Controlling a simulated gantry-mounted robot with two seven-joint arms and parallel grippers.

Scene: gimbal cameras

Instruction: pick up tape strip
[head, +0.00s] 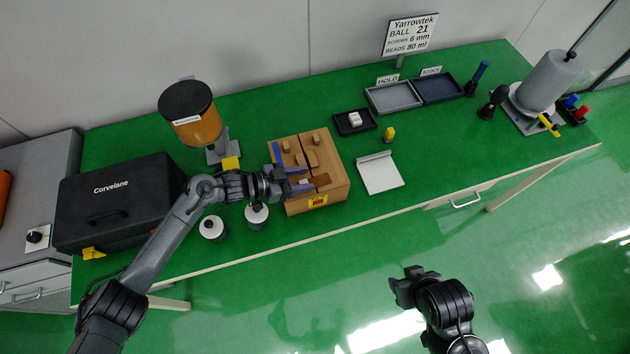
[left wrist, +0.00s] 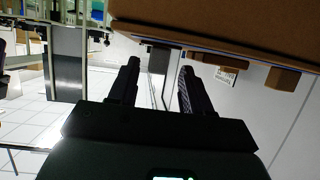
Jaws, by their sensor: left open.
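I cannot make out a tape strip for certain. A narrow blue strip (head: 278,152) shows along the left edge of the wooden box (head: 334,160), which has compartments and small wooden blocks. My left gripper (head: 303,180) is over the left front part of the box, with its jaws apart. In the left wrist view, the two dark fingers (left wrist: 158,95) are apart with nothing seen between them. The brown box face (left wrist: 220,28) fills the top of that view. My right gripper (head: 402,287) is in front of the table, away from the box; its jaws are unclear.
Two white-topped round containers (head: 212,228) stand near the front edge. A black case (head: 115,205) and an orange dispenser (head: 196,125) are left. A white pad (head: 380,176) lies right of the box, with HOLD (head: 393,98) and STOCK (head: 438,89) trays behind.

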